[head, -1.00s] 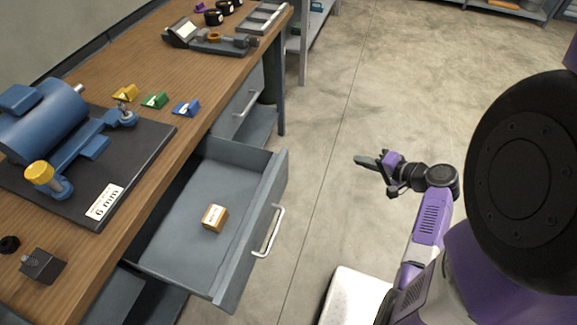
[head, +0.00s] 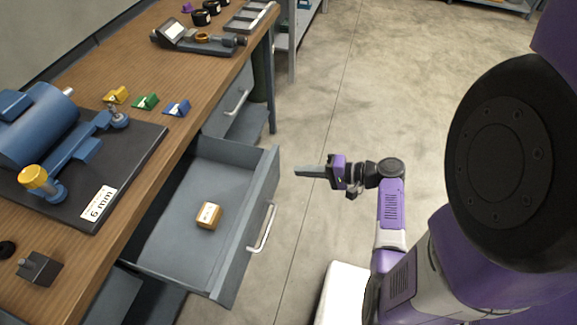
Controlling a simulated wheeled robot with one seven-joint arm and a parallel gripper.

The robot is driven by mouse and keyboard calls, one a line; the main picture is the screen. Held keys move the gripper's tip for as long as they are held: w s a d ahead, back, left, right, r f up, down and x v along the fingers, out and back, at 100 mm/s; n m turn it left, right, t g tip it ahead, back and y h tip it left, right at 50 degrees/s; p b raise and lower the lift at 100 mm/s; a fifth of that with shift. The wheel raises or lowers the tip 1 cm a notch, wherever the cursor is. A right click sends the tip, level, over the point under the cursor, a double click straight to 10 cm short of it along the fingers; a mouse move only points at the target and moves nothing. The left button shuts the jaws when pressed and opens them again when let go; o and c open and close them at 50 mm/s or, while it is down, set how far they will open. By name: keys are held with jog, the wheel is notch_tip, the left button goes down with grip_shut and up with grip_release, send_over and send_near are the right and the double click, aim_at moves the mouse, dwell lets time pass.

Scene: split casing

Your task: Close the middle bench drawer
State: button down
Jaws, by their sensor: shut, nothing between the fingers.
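The middle bench drawer (head: 190,250) is grey and stands pulled out from under the wooden bench. Its silver bar handle (head: 263,228) is on the front panel, facing right. A small orange-brown box with a white label (head: 208,215) lies inside the drawer. My gripper (head: 300,171) is shut and empty. In the picture it is to the right of the drawer's far front corner, with a visible gap, and its fingers point left toward the drawer. It does not touch the handle.
The wooden bench top (head: 150,90) carries a blue motor (head: 35,130) on a dark plate, coloured blocks and a measuring device (head: 195,38). Another drawer (head: 228,100) farther along looks closed. Open concrete floor (head: 400,90) lies to the right.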

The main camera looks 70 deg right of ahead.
aim_at(278, 167)
jog(key=shift+r+p+x, duration=0.2)
jog(key=shift+r+x, duration=0.05)
jog(key=shift+x, duration=0.9)
jog(key=shift+r+p+x, duration=0.15)
jog(key=shift+r+x, duration=0.1)
jog(key=shift+x, duration=0.9)
jog(key=shift+w, duration=0.2)
jog(key=w+b, duration=0.1)
jog(key=w, duration=0.7)
jog(key=w+b, duration=0.2)
jog(key=w, duration=0.7)
jog(key=w+a+b, duration=0.1)
jog(key=w+b, duration=0.1)
jog(key=w, duration=0.6)
jog(key=shift+w, duration=0.3)
jog(key=shift+w+r+b, duration=0.15)
jog(key=shift+w+b, duration=0.15)
jog(key=shift+w, duration=0.1)
jog(key=shift+w, duration=0.1)
